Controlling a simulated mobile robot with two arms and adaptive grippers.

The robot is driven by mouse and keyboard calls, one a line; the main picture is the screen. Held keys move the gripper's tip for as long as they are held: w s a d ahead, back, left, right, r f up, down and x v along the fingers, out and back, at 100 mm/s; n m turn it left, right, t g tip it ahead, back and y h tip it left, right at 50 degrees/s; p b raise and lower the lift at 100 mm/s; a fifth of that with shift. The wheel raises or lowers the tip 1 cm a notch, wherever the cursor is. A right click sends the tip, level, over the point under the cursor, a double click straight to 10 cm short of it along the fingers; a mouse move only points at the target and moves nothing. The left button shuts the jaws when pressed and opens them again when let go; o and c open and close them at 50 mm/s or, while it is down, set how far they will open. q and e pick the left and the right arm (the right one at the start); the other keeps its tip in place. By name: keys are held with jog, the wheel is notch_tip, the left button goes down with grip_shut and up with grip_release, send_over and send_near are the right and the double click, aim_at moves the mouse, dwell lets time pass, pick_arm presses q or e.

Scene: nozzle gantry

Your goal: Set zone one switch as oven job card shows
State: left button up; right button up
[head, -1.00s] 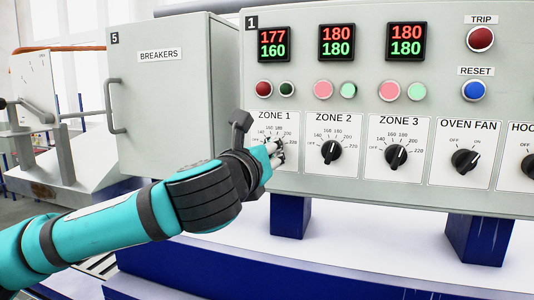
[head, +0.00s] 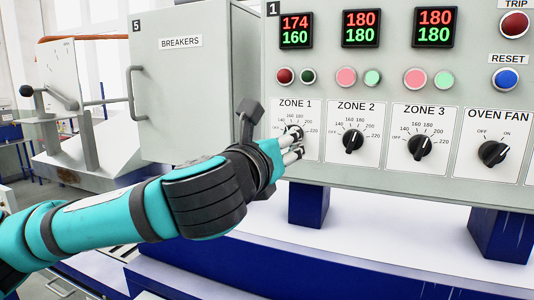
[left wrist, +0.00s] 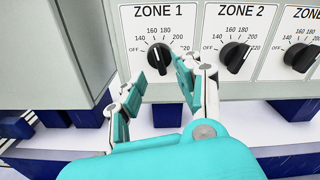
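The zone 1 display (head: 296,31) reads red 174 over green 160. The job card and my right gripper are not in view.
The zone 2 knob (head: 353,140) and zone 3 knob (head: 421,147) are close on the right, both displays 180 over 180. The oven fan switch (head: 493,153) is farther right. The breakers cabinet (head: 190,90) with its handle (head: 132,97) stands left.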

pick_arm(q)
jog(key=v, duration=0.8)
